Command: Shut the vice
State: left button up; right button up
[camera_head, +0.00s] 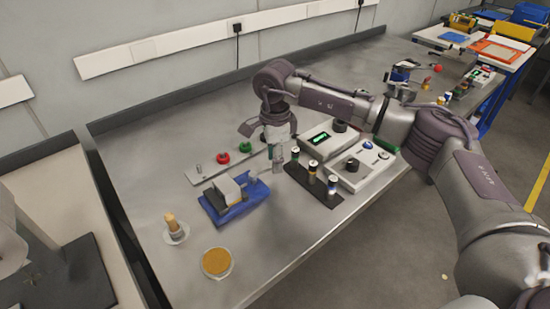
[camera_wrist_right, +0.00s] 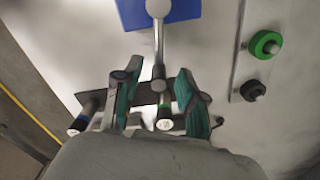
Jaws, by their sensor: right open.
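The vice (camera_head: 232,198) has a blue base and light grey jaws, and it stands on the bench left of my right gripper (camera_head: 275,163). Its blue part also shows at the top of the right wrist view (camera_wrist_right: 185,12). A grey rod with ball ends, the vice handle (camera_wrist_right: 158,50), points from the blue part down between the fingers of my right gripper (camera_wrist_right: 157,88). The green-padded fingers are apart on either side of the rod's near end, with visible gaps. The gap between the vice jaws is too small to judge. My left gripper is out of view.
A black rack (camera_head: 311,187) with several cylinders stands close right of the gripper, and lies under the fingers in the wrist view. Control boxes (camera_head: 359,163) stand behind it. A plate with red and green knobs (camera_head: 222,158) is behind the vice. A round orange-topped dish (camera_head: 216,262) is in front.

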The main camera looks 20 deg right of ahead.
notch_tip(320, 180, up, 12)
jog(key=shift+f, duration=0.15)
dwell(0.6)
